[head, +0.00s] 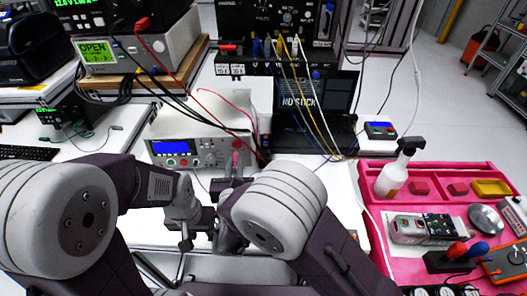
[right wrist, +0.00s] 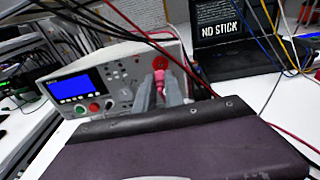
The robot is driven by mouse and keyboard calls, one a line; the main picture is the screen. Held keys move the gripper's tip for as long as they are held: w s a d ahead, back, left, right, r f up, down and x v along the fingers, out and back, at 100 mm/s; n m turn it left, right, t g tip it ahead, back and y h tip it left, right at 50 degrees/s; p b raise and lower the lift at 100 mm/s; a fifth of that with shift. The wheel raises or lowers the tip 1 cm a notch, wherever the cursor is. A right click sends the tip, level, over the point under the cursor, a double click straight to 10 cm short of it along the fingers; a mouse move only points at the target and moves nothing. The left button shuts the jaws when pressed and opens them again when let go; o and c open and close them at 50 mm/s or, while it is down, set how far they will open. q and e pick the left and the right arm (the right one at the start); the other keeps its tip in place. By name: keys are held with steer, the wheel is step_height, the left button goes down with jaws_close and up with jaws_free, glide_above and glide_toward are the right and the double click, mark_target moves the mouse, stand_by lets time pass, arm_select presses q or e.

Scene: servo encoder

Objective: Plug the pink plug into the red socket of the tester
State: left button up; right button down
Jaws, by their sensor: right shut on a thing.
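The tester (head: 175,130) is a pale box with a blue screen on the white table, and it also shows in the right wrist view (right wrist: 108,75). Its red socket (right wrist: 159,62) is at the right end of the front panel. My right gripper (head: 233,176) is at that end of the panel. In the right wrist view its two grey fingers (right wrist: 160,88) are shut on the pink plug (right wrist: 159,79). The plug lines up just below the red socket; I cannot tell whether its tip is inside. My left gripper (head: 187,240) hangs lower, away from the tester; its jaw opening is unclear.
Red and black cables (head: 180,95) drape over the tester. A laptop (head: 312,105) stands right of it, with loose wires in front. A pink tray (head: 372,212) with a spray bottle (head: 392,178) and tools fills the right side. A keyboard (head: 25,153) lies far left.

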mark_target(236, 155)
arm_select(q)
steer(key=shift+s, duration=0.1)
arm_select(e)
steer(key=shift+s+r, duration=0.1)
steer(key=shift+s, duration=0.05)
arm_select(q)
steer(key=shift+w, duration=0.2)
arm_select(e)
steer(key=shift+w, duration=0.55)
arm_select(q)
steer(key=shift+r, duration=0.1)
arm_select(e)
steer(key=shift+w+a+f, duration=0.1)
steer(key=shift+w+f, duration=0.05)
steer(key=shift+w, duration=0.7)
steer(key=shift+w+f, duration=0.15)
steer(key=shift+w, duration=0.7)
arm_select(q)
steer(key=shift+f+b, duration=0.4)
steer(key=shift+f, duration=0.1)
steer(key=shift+f, duration=0.15)
arm_select(e)
steer(key=c, duration=1.3)
jaws_free()
steer(key=shift+c, duration=0.2)
